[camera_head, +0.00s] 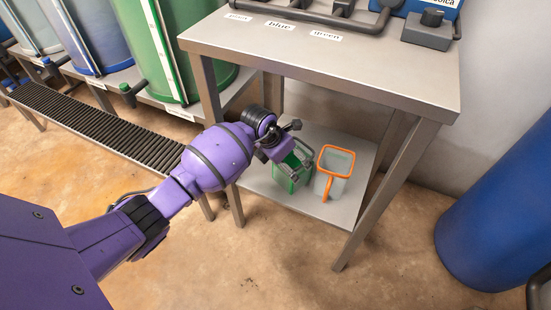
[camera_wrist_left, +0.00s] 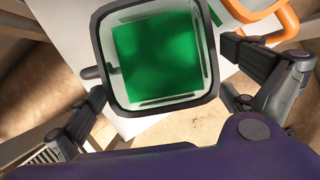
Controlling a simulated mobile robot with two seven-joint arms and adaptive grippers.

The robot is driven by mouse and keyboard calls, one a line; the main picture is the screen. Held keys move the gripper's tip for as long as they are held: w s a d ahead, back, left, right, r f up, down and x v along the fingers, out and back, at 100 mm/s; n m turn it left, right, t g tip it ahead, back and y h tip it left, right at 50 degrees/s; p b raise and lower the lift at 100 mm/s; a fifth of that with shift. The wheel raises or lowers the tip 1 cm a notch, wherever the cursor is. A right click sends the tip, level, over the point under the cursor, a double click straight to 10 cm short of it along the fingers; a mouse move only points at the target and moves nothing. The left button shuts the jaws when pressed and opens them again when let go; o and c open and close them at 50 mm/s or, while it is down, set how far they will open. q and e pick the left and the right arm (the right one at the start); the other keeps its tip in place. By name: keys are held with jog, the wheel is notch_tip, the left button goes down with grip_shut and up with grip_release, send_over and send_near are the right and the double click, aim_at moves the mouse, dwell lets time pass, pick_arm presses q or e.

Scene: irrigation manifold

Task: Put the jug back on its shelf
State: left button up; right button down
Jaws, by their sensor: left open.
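In the left wrist view the open jaws (camera_wrist_left: 160,62) lie on either side of a square, dark-rimmed jug (camera_wrist_left: 206,60) with a green inside. I cannot tell whether the fingers touch it. The orange rim (camera_wrist_left: 262,38) shows at the upper right. My right gripper is not in view.
The tabletop (camera_head: 330,62) overhangs the shelf, with table legs (camera_head: 385,190) around it. Labels reading blue and green lie on top, near dark pipework. A blue barrel (camera_head: 497,205) stands at the right. Large tanks (camera_head: 165,45) and a slatted drain (camera_head: 95,130) are at the left.

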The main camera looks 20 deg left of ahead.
pick_arm(q)
jog(key=p+v, duration=0.2)
jog(key=v, duration=0.6)
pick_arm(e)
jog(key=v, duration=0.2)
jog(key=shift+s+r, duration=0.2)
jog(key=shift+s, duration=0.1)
pick_arm(q)
jog(key=shift+s, duration=0.1)
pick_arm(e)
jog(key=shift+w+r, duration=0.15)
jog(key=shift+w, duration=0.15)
